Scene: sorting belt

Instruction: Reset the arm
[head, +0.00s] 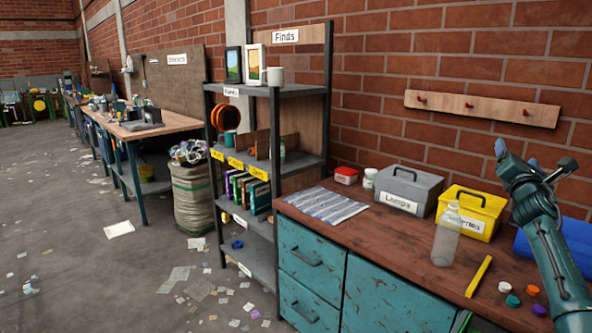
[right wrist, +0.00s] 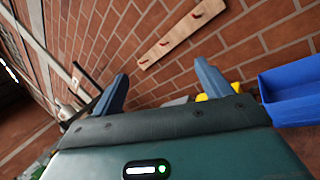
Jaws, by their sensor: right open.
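My right arm comes in at the right edge of the head view, raised above the workbench. Its gripper (head: 530,160) is up in front of the brick wall, above and to the right of the yellow box. In the right wrist view the two blue-grey fingers of my right gripper (right wrist: 162,90) stand wide apart with nothing between them. My left gripper is in neither view.
The wooden bench (head: 400,255) holds a clear bottle (head: 447,238), a grey box (head: 408,190), a yellow box (head: 470,212), a yellow bar (head: 478,276), several caps and a striped cloth (head: 326,205). A blue bin (right wrist: 292,92) is near the gripper. A peg rail (head: 481,108) hangs behind.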

